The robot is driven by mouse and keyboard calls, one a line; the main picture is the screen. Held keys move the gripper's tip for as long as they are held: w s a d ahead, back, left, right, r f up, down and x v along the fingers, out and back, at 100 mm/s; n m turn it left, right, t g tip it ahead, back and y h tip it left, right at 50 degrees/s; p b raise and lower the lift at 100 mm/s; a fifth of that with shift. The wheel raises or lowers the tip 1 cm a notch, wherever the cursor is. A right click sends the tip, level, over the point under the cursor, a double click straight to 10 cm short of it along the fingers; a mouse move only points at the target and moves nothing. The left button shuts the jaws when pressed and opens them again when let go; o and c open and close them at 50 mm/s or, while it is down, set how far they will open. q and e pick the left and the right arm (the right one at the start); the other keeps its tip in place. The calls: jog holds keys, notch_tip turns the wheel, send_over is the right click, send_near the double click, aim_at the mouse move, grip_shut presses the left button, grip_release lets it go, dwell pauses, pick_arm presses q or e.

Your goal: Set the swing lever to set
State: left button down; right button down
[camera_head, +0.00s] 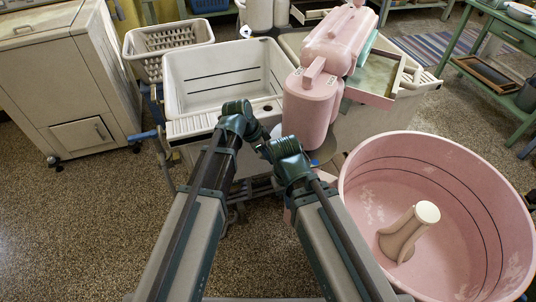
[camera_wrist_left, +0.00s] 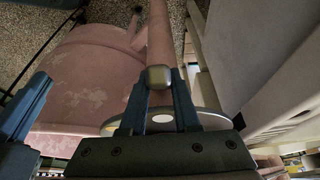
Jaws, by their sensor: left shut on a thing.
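In the left wrist view, the swing lever appears as a pink bar (camera_wrist_left: 160,40) with a metal end between my fingers. My left gripper (camera_wrist_left: 160,82) is shut on this bar near its end. Another blue-green finger-like part, seemingly of my right gripper (camera_wrist_left: 28,108), shows at the left edge of that view; its opening does not show. In the head view, both grippers and the lever are hidden behind my arm joints, below the pink wringer head (camera_head: 312,95). Any set mark for the lever cannot be read.
The pink washer tub (camera_head: 375,185) with a pale agitator (camera_head: 405,232) stands at the right. A white sink basin (camera_head: 205,95) and a laundry basket (camera_head: 145,50) are behind. A green table (camera_head: 505,35) is at the far right. Bare floor lies at the left.

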pick_arm(q)
jog(key=shift+s+a+f+b, duration=0.15)
jog(key=shift+f+b, duration=0.15)
jog(key=shift+b, duration=0.15)
jog(key=shift+s+a+f+t+h+b, duration=0.1)
jog(key=shift+a+f+t+h+b, duration=0.2)
jog(key=shift+f+h+b, duration=1.25)
jog(key=shift+s+a+r+t+h+b, duration=0.1)
jog(key=shift+a+t+h+b, duration=0.3)
jog(key=shift+b, duration=2.3)
jog(key=shift+a+f+t+h+b, duration=0.1)
jog(key=shift+f+t+h+b, duration=0.5)
jog(key=shift+h+b, duration=1.15)
jog(key=shift+f+y+b, duration=0.2)
jog(key=shift+y+b, duration=0.2)
jog(key=c, duration=0.6)
grip_release()
jog(key=shift+c, duration=0.2)
jog(key=shift+r, duration=0.1)
